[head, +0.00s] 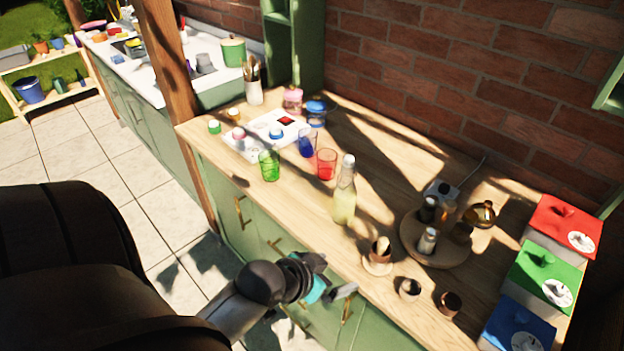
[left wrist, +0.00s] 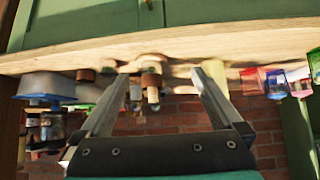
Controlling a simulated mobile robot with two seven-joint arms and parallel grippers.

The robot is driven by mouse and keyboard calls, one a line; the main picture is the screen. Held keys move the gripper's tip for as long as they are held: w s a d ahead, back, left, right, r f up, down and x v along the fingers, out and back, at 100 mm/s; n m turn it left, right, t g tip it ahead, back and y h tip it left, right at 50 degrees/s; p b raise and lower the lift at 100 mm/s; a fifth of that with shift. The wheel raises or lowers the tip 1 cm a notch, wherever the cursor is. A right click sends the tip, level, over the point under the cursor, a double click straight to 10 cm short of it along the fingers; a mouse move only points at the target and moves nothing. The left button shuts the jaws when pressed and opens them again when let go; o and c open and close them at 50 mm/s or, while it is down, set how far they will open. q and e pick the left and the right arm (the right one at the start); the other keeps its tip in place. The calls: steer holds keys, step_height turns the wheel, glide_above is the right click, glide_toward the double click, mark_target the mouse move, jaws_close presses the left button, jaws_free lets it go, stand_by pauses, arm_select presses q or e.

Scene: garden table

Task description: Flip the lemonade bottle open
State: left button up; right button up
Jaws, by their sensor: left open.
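The lemonade bottle (head: 344,203) stands upright near the front edge of the wooden counter in the head view. It is clear glass with pale yellow liquid and a whitish stopper at its top, which looks closed. My left gripper (head: 340,292) is in front of the counter, below and to the right of the bottle, apart from it. In the left wrist view, which is upside down, my left gripper (left wrist: 160,78) is open with nothing between its fingers. A pale yellow shape, likely the bottle (left wrist: 215,74), shows behind the right finger. My right gripper is not in view.
A round wooden tray (head: 408,240) with shakers stands right of the bottle. Green (head: 269,166), red (head: 326,164) and blue glasses (head: 307,143) stand left. Coloured-lid boxes (head: 541,275) stand far right.

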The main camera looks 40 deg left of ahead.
arm_select(q)
steer(key=w+a+r+n+t, duration=0.1)
steer(key=w+a+t, duration=0.15)
steer(key=a, duration=0.25)
steer(key=n+t+y, duration=0.1)
steer(key=t+y, duration=0.1)
glide_toward(345, 203)
steer(key=b+x, duration=0.1)
steer(key=x, duration=0.3)
steer(key=a+f+b+x, duration=0.1)
steer(key=x, duration=0.4)
steer(key=b+x, duration=0.1)
steer(key=x, duration=0.3)
steer(key=shift+s+a+f, duration=0.1)
steer(key=shift+a+f, duration=0.1)
steer(key=shift+f, duration=0.3)
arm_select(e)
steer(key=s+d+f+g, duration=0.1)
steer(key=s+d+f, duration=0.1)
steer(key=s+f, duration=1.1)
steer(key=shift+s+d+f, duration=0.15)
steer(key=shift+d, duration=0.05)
arm_select(q)
jaws_close()
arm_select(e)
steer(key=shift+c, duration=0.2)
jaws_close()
